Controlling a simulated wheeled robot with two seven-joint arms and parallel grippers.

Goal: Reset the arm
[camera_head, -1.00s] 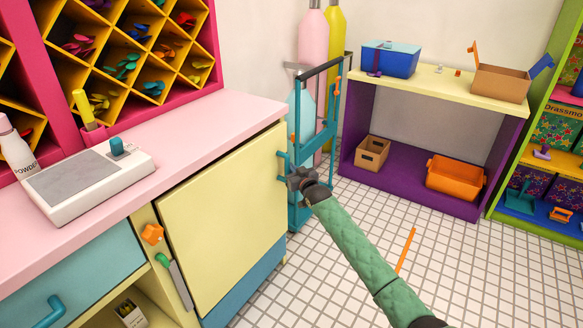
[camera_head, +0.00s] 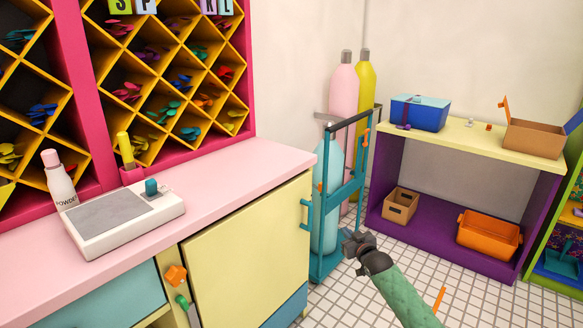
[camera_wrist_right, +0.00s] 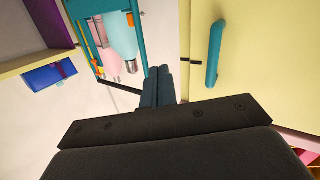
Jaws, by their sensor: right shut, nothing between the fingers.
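My right gripper (camera_head: 356,243) is shut and empty at the end of my green-sleeved right arm. In the head view it hangs above the tiled floor, in front of the teal cart (camera_head: 322,222) and to the right of the yellow cabinet door (camera_head: 245,240). In the right wrist view the gripper's fingers (camera_wrist_right: 158,86) are together with nothing between them. The teal door handle (camera_wrist_right: 214,54) shows to their right, apart from them. My left gripper is not in view.
The pink counter (camera_head: 235,172) holds a white scale-like device (camera_head: 125,220) and a powder bottle (camera_head: 59,185). A purple shelf (camera_head: 440,215) carries a blue box (camera_head: 419,112) and an orange crate (camera_head: 489,236). Floor in front of the shelf is mostly clear.

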